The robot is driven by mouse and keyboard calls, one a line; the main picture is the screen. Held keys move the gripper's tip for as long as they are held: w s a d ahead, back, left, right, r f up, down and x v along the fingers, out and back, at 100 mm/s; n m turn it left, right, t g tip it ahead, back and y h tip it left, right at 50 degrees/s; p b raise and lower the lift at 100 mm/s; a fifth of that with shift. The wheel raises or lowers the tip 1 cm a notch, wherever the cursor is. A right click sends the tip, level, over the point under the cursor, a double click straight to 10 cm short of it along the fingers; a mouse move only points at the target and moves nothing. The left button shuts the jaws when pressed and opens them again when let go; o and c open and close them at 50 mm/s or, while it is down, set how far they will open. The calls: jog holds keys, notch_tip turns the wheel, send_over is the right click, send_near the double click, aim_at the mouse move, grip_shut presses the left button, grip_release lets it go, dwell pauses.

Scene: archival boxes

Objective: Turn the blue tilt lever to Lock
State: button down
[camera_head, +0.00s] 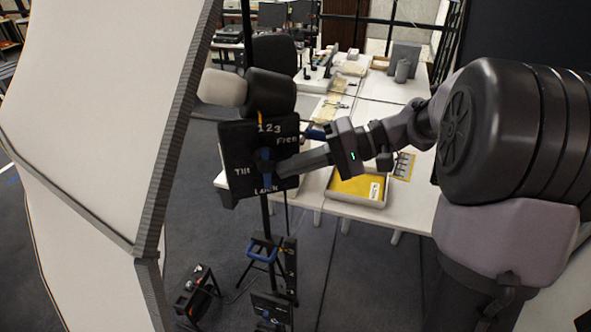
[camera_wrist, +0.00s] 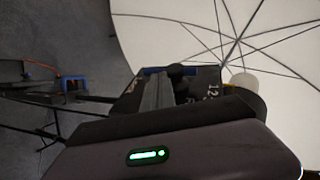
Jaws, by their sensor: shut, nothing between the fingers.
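A black panel (camera_head: 237,150) with white lettering "123", "Free", "Tilt" and a partly covered word at its lower edge hangs on a stand below a black lamp head. A blue lever (camera_head: 264,154) shows at the middle of the panel, partly hidden by my gripper (camera_head: 270,168). My gripper is shut and empty, reaching in from the right with its tips close in front of the panel. I cannot tell whether it touches the lever. In the wrist view, the panel (camera_wrist: 205,77) lies beyond my fingers (camera_wrist: 165,92), with a blue strip (camera_wrist: 155,70) behind them.
A large white umbrella (camera_head: 95,90) fills the left side. White tables (camera_head: 405,205) stand behind, with a yellow-lined tray (camera_head: 357,188) nearest. The lower stand has a blue clamp (camera_head: 262,250).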

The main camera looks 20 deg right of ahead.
jog(key=s+r, duration=0.2)
jog(key=s, duration=0.6)
jog(key=s+r, duration=0.3)
jog(key=s, duration=0.5)
jog(key=s+a+f+g+h+b, duration=0.25)
jog(key=f+b, duration=0.35)
jog(key=f, duration=0.4)
jog(key=s+a+f+g+h+b, duration=0.1)
jog(key=s+a+f+h+b, duration=0.15)
jog(key=f+b, duration=0.55)
notch_tip(320, 180, down, 15)
jog(key=w+m+t+h+b, duration=0.2)
jog(key=t+h+b, duration=0.4)
jog(key=b, duration=0.3)
jog(key=shift+w+d+f+h, duration=0.15)
jog(key=shift+d+f+h, duration=0.05)
jog(key=shift+d+h, duration=0.1)
